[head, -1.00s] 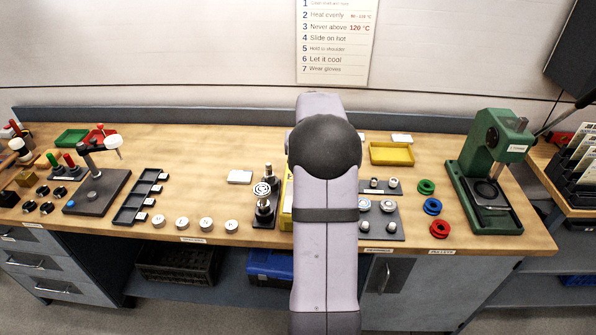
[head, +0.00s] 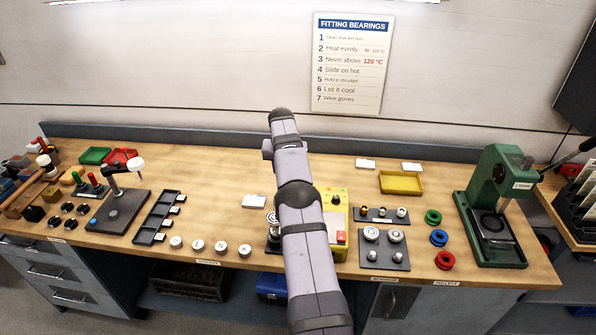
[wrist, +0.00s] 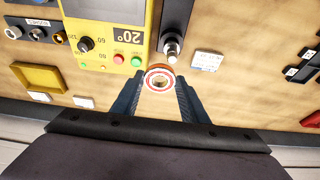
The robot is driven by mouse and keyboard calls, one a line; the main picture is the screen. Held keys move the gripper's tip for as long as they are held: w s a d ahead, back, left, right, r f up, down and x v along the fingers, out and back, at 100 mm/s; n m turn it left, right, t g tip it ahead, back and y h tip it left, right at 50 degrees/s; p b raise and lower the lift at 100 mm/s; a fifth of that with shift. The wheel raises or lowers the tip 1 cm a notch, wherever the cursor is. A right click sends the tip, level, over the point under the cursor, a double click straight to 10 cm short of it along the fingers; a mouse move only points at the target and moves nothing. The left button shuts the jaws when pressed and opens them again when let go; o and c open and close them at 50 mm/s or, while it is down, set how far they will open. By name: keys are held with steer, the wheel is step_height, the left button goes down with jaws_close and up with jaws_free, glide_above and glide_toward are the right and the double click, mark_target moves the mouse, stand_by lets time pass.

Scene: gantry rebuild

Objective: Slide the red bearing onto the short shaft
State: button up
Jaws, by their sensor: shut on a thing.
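The red bearing (wrist: 159,79), a pale ring with a red face band and an open bore, sits between the fingertips of my gripper (wrist: 160,84) in the wrist view. My gripper is shut on it. A silver shaft (wrist: 172,46) on a dark base stands just beyond the bearing; the two look apart, but their height difference is unclear. In the head view my arm hides my gripper, the bearing and most of the dark shaft stand (head: 272,246). I cannot tell which shaft is the short one.
The yellow heater (wrist: 100,30), reading 20°, stands beside the shaft; it also shows in the head view (head: 338,228). A grey bearing plate (head: 385,262), coloured rings (head: 438,238) and a green press (head: 497,238) stand right. Bench behind the heater is mostly clear.

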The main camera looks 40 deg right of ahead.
steer(key=shift+w+a+f+p, duration=0.2)
steer(key=shift+w+a+p, duration=0.3)
steer(key=shift+w+a, duration=0.3)
steer(key=shift+f, duration=1.2)
steer(key=shift+f, duration=0.5)
steer(key=shift+f+b, duration=0.65)
steer(key=shift+f, duration=0.5)
steer(key=shift+f+b, duration=0.3)
steer(key=shift+b, duration=0.05)
steer(key=shift+f+b, duration=0.3)
steer(key=o, duration=1.2)
